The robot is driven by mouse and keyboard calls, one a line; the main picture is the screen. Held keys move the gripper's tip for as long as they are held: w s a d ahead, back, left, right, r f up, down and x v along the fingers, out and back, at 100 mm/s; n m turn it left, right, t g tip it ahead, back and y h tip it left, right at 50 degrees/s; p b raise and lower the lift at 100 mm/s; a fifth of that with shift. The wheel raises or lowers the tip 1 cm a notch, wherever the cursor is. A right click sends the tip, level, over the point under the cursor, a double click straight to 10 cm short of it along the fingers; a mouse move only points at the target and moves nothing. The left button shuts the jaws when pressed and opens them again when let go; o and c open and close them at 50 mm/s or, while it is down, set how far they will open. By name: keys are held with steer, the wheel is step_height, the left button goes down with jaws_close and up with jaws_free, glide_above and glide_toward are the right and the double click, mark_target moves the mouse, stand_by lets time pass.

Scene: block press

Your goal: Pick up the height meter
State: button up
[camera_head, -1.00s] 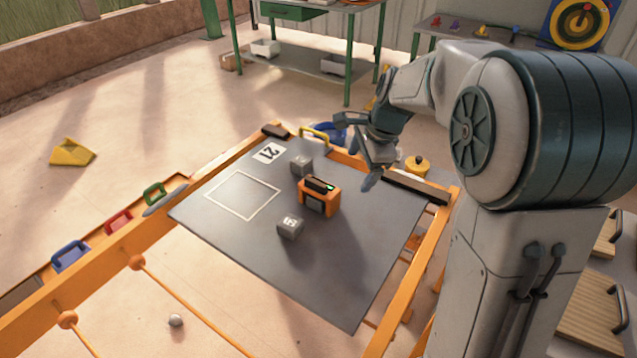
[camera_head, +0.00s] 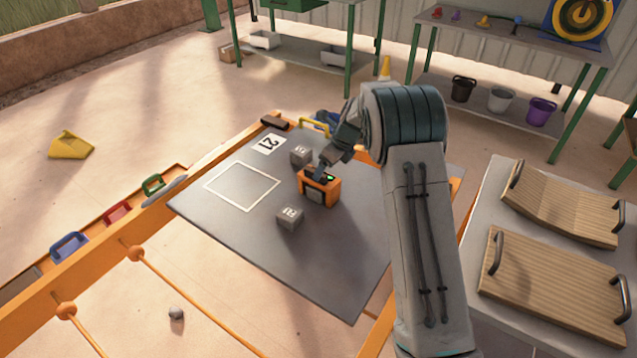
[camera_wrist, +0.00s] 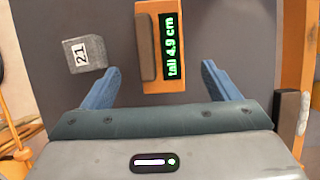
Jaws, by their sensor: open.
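The height meter (camera_head: 319,192) is an orange box with a dark top part, standing on the grey board. In the wrist view the height meter (camera_wrist: 164,85) has a lit green display reading "tall 4.9 cm". My gripper (camera_head: 318,174) is over the meter in the head view, partly hiding its top. In the wrist view my gripper (camera_wrist: 160,68) is open, with one blue finger on each side of the meter's near end and gaps on both sides. I cannot tell how far the fingers reach down.
A grey block (camera_head: 301,155) stands close behind the meter and another block (camera_head: 290,217) stands in front of it. In the wrist view a block (camera_wrist: 85,54) marked 21 is just left of the left finger. A white square outline (camera_head: 242,187) on the board is empty.

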mark_target(319, 182)
steer(key=shift+w+a+x, duration=0.15)
steer(key=shift+x, duration=1.65)
steer(key=shift+w+a+x, duration=0.15)
steer(key=shift+w+x, duration=0.05)
steer(key=shift+x, duration=1.65)
steer(key=shift+r, duration=0.2)
steer(key=c, duration=1.3)
steer(key=shift+r, duration=0.1)
steer(key=shift+c, duration=0.6)
